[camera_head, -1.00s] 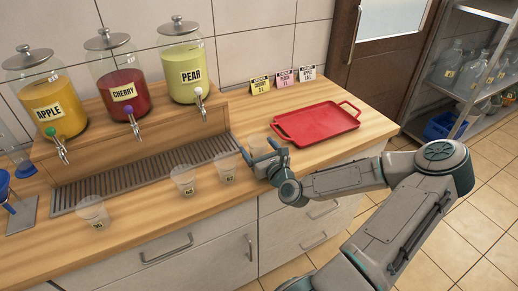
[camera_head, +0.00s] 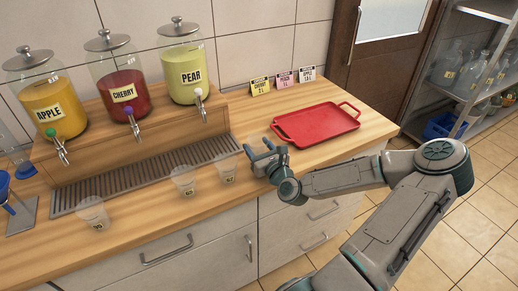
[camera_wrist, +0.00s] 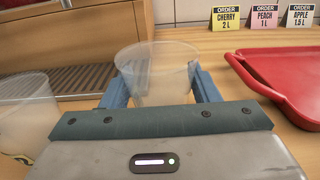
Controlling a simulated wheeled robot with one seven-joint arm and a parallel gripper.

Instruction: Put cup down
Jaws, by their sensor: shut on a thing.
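My gripper (camera_head: 259,148) is shut on a clear, empty-looking plastic cup (camera_wrist: 157,72), with its blue fingers on either side of it in the wrist view (camera_wrist: 166,88). The cup is upright near the counter's front, left of the red tray. Its base is hidden behind my gripper, so I cannot tell whether it touches the wood.
The red tray (camera_head: 317,123) lies to the right, with order cards (camera_head: 284,79) behind it. One cup (camera_wrist: 25,112) is close left of my gripper.

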